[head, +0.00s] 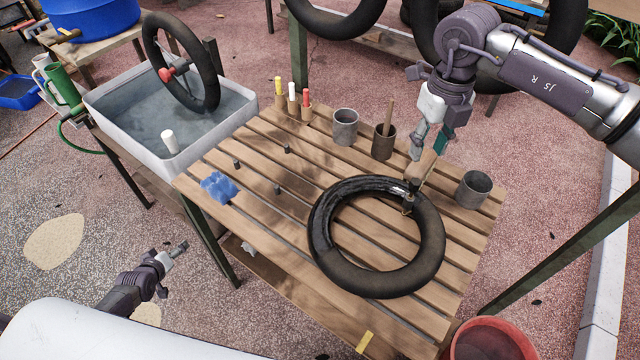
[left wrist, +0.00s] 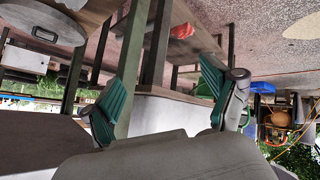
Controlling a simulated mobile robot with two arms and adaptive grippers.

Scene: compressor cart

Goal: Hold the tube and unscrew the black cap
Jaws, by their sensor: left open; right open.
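The black inner tube (head: 334,264) lies flat on the slatted wooden table. Its metal valve stem, with a small dark cap (head: 407,209) on top, stands at the ring's upper right inner side; the cap is too small to see clearly. My right gripper (head: 424,160) is open, pointing down just above the valve, its fingers apart. I cannot tell whether it touches the valve or cap. My left gripper (head: 184,248) is open and empty, off the table's left side, away from the tube. In the left wrist view its teal fingers (left wrist: 162,95) are wide apart with nothing between them.
Grey cups (head: 345,127) and (head: 473,190) and a brown cup (head: 383,142) stand around the table's back and right.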

